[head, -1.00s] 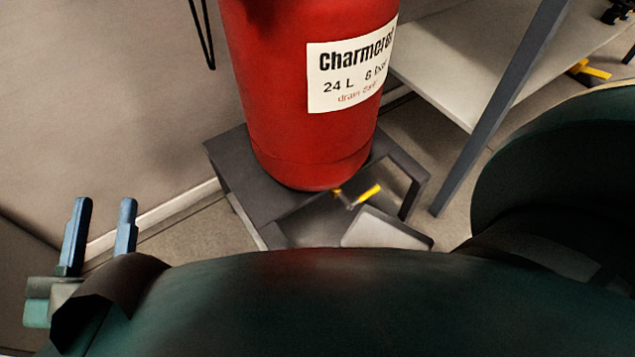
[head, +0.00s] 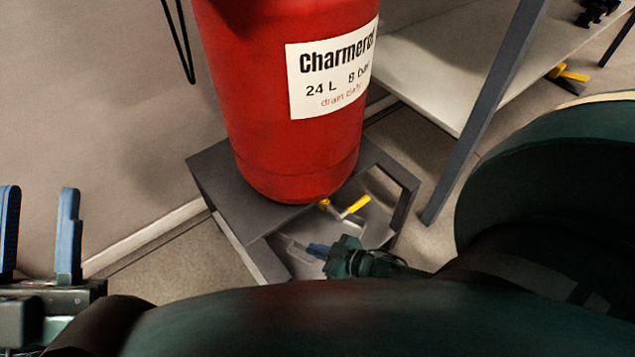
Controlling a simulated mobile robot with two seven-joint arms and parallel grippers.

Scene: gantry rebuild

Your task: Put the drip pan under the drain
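The drip pan (head: 377,226) is a light grey shallow tray, partly visible low inside the stand, below the drain valve (head: 345,207) with its yellow handle. My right arm and gripper hide part of the pan. The drain valve is at the foot of the red tank (head: 285,130). My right gripper (head: 312,248) is at the pan's near left part, with a blue finger pointing left. I cannot tell whether it grips the pan. My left gripper (head: 39,192) is at the far left, its two blue fingers wide apart and empty.
The tank stands on a dark grey stand (head: 222,182) with open legs. A shelf (head: 430,75) with a slanting grey post (head: 487,110) is to the right. A second yellow handle (head: 570,73) shows at upper right. Floor left of the stand is clear.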

